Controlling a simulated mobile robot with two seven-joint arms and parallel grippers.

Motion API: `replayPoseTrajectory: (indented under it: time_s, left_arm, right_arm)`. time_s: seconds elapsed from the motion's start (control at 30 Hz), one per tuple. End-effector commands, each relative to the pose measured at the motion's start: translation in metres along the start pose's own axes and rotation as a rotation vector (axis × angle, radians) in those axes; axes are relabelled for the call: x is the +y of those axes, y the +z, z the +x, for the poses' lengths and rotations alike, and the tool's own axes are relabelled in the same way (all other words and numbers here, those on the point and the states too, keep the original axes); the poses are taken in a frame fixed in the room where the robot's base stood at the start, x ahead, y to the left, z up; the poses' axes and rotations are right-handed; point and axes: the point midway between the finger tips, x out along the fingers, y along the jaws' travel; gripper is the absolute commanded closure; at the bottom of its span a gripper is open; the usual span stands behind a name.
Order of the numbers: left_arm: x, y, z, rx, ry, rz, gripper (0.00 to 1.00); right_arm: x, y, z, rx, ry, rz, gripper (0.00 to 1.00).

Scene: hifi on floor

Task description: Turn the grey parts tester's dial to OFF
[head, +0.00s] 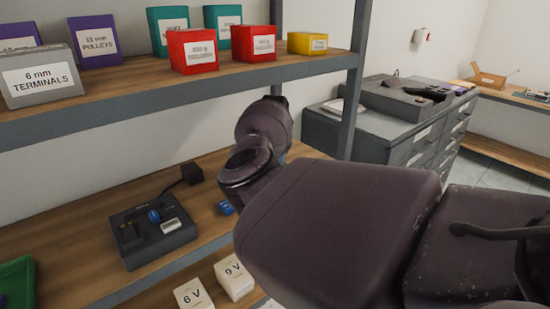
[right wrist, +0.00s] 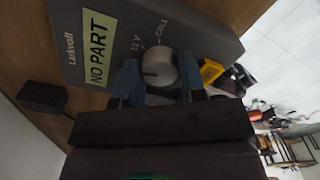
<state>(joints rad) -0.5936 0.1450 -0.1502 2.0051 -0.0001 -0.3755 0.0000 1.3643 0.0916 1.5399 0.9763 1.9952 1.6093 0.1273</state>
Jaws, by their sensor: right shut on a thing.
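The grey parts tester (right wrist: 95,22) fills the upper part of the right wrist view. A dark mark on the dial points toward the picture's left, on the display side. My right gripper (right wrist: 160,84) is shut on the dial, one blue finger on each side. In the head view my right arm hides this gripper and the tester. My left gripper is not in view.
A black block (right wrist: 42,97) stands beside the tester; a yellow thing (right wrist: 210,70) lies past the dial. Labelled boxes, including a red one (head: 192,52), line the upper shelf (head: 130,98) above my arm.

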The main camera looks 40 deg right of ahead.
Motion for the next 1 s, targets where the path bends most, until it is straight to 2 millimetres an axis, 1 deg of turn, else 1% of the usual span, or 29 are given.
replayPoseTrajectory:
  time_s: [0.3, 0.5, 0.53, 0.6, 0.9, 1.0]
  left_arm:
    - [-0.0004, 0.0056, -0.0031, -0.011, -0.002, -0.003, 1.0]
    - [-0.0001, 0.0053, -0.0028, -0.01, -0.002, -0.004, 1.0]
    - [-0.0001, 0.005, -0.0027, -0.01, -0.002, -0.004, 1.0]
    - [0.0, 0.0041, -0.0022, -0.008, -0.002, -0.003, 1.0]
    - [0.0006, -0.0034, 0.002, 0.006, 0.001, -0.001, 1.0]
    - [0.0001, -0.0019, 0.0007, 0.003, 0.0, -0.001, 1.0]
  right_arm:
    - [-0.0002, 0.0002, 0.0001, 0.0, 0.0, -0.021, 0.86]
    - [-0.0002, 0.0002, 0.0001, 0.0, 0.0, -0.02, 0.86]
    - [-0.0002, 0.0002, 0.0001, 0.0, 0.0, -0.02, 0.59]
    - [-0.0002, 0.0002, 0.0001, 0.0, 0.0, -0.02, 0.51]
    - [-0.0001, 0.0001, 0.0, 0.0, 0.0, -0.019, 0.51]
    - [-0.0001, 0.0001, 0.0, 0.0, 0.0, -0.019, 0.51]
